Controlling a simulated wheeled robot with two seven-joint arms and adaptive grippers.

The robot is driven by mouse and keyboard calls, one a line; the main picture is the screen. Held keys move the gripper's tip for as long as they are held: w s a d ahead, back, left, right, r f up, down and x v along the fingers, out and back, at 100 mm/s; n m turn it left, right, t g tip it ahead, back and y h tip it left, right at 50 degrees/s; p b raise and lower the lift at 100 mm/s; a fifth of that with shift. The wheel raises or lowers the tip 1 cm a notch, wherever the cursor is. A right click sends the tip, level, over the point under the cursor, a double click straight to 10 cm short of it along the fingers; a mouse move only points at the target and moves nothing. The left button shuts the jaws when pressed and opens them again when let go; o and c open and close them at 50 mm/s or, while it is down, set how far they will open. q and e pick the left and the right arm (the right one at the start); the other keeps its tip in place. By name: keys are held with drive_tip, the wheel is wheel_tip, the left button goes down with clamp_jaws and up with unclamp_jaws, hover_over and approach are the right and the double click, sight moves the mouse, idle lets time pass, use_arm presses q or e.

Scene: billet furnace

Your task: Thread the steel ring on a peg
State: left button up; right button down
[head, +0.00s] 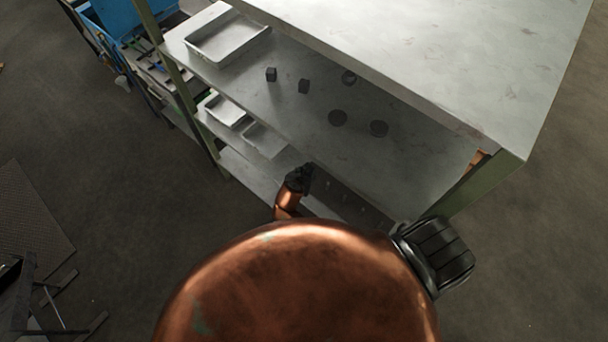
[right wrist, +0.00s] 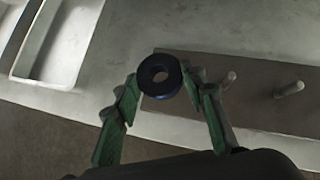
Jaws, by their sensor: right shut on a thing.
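The dark blue steel ring (right wrist: 160,75) is between the green fingertips of my right gripper (right wrist: 159,80) in the right wrist view, and the gripper is shut on it. The ring overlaps the left end of a brown board (right wrist: 250,108). I cannot tell its height above the board or whether a peg is in its hole. On the board, a pale peg (right wrist: 229,78) stands just right of the gripper and another peg (right wrist: 290,89) farther right. My left gripper is not in view.
A shallow tray (right wrist: 58,45) lies left of the board. In the head view, the shelf unit (head: 440,60) has a tray (head: 228,37) and several small dark pieces (head: 337,118) on an upper shelf. Smaller trays (head: 265,138) lie on a lower shelf, partly covered by the upper one.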

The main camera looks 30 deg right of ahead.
drive_tip(key=shift+w+d+b, duration=0.25)
drive_tip(key=shift+w+d, duration=0.05)
drive_tip(key=shift+d, duration=0.35)
drive_tip(key=shift+w+d+b, duration=0.2)
drive_tip(key=shift+w+d, duration=0.1)
drive_tip(key=shift+d, duration=0.35)
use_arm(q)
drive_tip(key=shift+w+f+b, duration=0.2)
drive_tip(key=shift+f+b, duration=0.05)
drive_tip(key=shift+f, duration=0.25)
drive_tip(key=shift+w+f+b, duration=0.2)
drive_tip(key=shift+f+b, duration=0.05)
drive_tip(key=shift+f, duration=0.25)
use_arm(e)
drive_tip(key=shift+f, duration=1.25)
drive_tip(key=c, duration=1.1)
unclamp_jaws()
drive_tip(key=shift+f, duration=0.1)
drive_tip(key=shift+c, duration=0.2)
drive_tip(key=shift+s, duration=0.1)
drive_tip(key=v, duration=1.2)
